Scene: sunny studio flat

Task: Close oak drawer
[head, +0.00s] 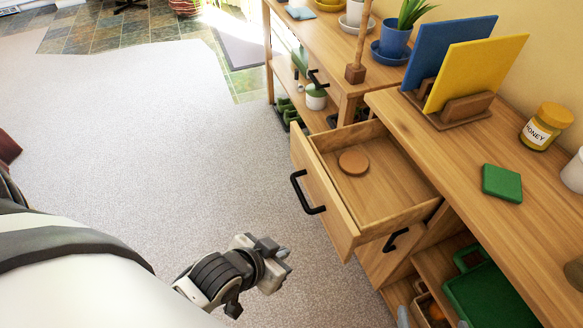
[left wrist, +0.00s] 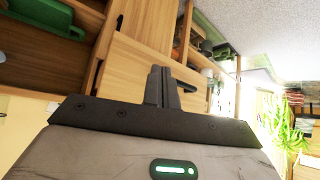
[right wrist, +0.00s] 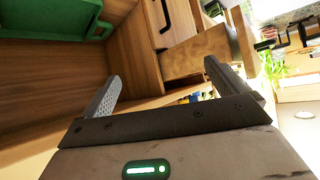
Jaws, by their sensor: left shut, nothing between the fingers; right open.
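The oak drawer (head: 331,198) is pulled well out of the wooden cabinet in the head view, its black bar handle (head: 306,193) on the front panel. A flat round brown disc (head: 353,162) lies inside it. My left gripper (head: 282,258) is shut and empty, over the carpet in front of and left of the drawer front, apart from it. In the left wrist view its closed fingers (left wrist: 162,88) show before wooden panels. My right gripper (right wrist: 163,82) is open and empty in its wrist view, facing the cabinet. I cannot make it out clearly in the head view.
The cabinet top (head: 440,140) holds a blue and a yellow board in a stand, a honey jar (head: 546,126) and a green block (head: 501,183). A lower handle (head: 396,239) sits under the drawer. A green crate (head: 490,290) is on the shelf. Carpet (head: 150,120) is clear.

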